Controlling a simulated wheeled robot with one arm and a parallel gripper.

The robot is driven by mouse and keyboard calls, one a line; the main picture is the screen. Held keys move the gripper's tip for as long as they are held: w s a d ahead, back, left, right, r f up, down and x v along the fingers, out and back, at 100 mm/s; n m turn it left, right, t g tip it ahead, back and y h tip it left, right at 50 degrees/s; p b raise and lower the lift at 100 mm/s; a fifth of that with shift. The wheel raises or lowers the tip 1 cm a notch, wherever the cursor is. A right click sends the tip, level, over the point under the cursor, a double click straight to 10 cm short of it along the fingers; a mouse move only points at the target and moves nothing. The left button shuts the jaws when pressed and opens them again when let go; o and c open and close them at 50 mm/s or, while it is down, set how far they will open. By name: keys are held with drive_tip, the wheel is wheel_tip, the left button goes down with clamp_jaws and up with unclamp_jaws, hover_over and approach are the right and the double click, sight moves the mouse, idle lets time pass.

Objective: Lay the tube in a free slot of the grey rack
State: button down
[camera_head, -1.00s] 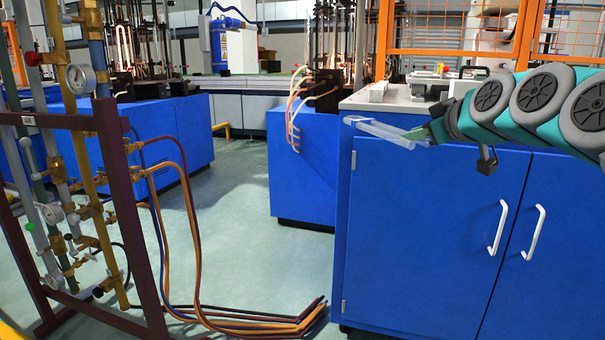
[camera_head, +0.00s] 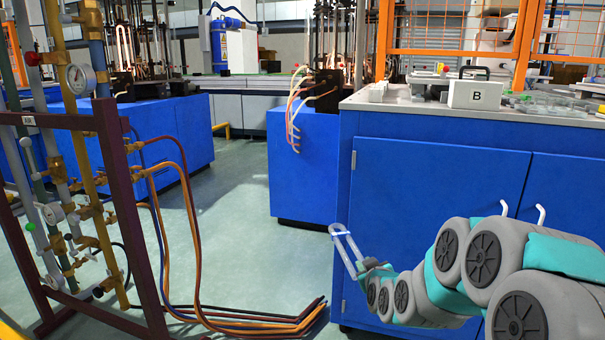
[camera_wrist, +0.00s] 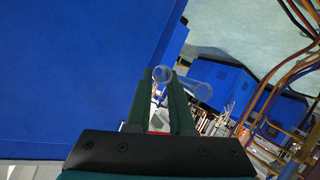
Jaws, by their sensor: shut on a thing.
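In the wrist view the tube (camera_wrist: 200,89) sits at the tips of my gripper's dark green fingers (camera_wrist: 164,84), with one round end facing the camera. I cannot make out the grey rack for certain.
The bench top (camera_head: 420,108) is above my gripper, over a blue cabinet (camera_head: 430,180) with white handles. A white box marked B (camera_head: 474,95) and clear dishes (camera_head: 550,103) stand on it. A pipe frame with hoses (camera_head: 190,240) is at left. The floor between is open.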

wheel_tip(320, 180, down, 8)
drive_tip(key=w+a, duration=0.1)
drive_tip(key=shift+w+a+m+h, duration=0.15)
drive_tip(key=shift+w+m+h, duration=0.15)
drive_tip(key=shift+h, duration=0.1)
drive_tip(key=shift+r, duration=0.1)
drive_tip(key=shift+a, duration=0.1)
